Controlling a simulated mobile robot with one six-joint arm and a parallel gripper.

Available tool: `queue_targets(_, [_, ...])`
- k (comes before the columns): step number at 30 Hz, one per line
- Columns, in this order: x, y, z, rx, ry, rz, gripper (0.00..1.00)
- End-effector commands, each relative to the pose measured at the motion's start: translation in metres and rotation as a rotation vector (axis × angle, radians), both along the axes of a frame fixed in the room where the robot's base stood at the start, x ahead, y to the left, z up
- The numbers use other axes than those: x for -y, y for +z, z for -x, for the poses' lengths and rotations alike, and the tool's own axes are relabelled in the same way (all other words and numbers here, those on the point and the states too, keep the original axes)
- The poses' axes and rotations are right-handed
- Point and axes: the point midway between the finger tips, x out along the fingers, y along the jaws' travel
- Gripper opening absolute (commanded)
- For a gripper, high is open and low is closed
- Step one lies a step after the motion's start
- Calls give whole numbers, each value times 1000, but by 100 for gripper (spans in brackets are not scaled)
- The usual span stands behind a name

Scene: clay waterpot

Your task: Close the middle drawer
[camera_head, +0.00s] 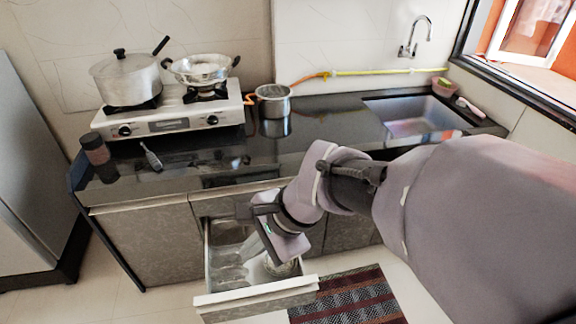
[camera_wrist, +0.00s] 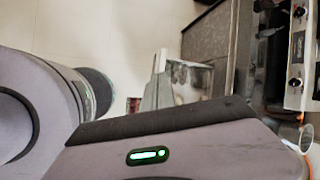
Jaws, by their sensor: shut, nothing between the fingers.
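A drawer (camera_head: 255,299) under the counter is pulled out, and its pale front panel stands well away from the cabinet. A tray with compartments and a round item show inside; part of the inside is hidden behind my arm. The open drawer also shows in the wrist view (camera_wrist: 150,97), near the middle. My gripper (camera_head: 246,211) is above the rear part of the open drawer, close to the cabinet front. It is shut and empty. The fingertips are small and dark in the head view, so contact with the cabinet cannot be told.
The dark counter (camera_head: 330,140) carries a gas stove (camera_head: 170,115) with a lidded pot (camera_head: 125,78) and a pan (camera_head: 200,68). A small pot (camera_head: 273,100) stands beside the stove. A sink (camera_head: 412,113) is at right. A striped rug (camera_head: 350,295) lies on the floor beside the drawer.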

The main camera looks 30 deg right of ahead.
Motion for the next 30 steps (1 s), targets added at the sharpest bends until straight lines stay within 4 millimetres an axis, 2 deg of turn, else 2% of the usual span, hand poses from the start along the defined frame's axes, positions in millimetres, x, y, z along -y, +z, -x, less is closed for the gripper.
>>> queue_targets(1, [17,-27,-21,-134,-252,-156,0])
queue_targets(2, [28,-44,-34,-214,-423,-259,0])
queue_targets(3, [46,-68,-51,-319,-658,-394,0])
queue_targets(5, [80,-111,-70,-478,-1024,-601,0])
queue_targets(7, [125,-170,-80,-662,-1462,-842,0])
queue_targets(10, [181,-264,-64,-896,-2052,-1162,0])
queue_targets(12, [206,-323,-40,-1021,-2395,-1350,0])
queue_targets(13, [212,-344,-28,-1065,-2518,-1417,0])
queue_targets(14, [217,-363,-18,1057,2520,1416,0])
queue_targets(15, [220,-383,-5,1001,2409,1352,0])
queue_targets(16, [222,-395,3,968,2345,1315,0])
queue_targets(18, [223,-412,15,918,2249,1261,0])
queue_targets(20, [222,-420,17,902,2217,1242,0])
queue_targets(23, [220,-431,11,901,2214,1240,0])
queue_targets(30, [206,-474,-18,905,2220,1242,0])
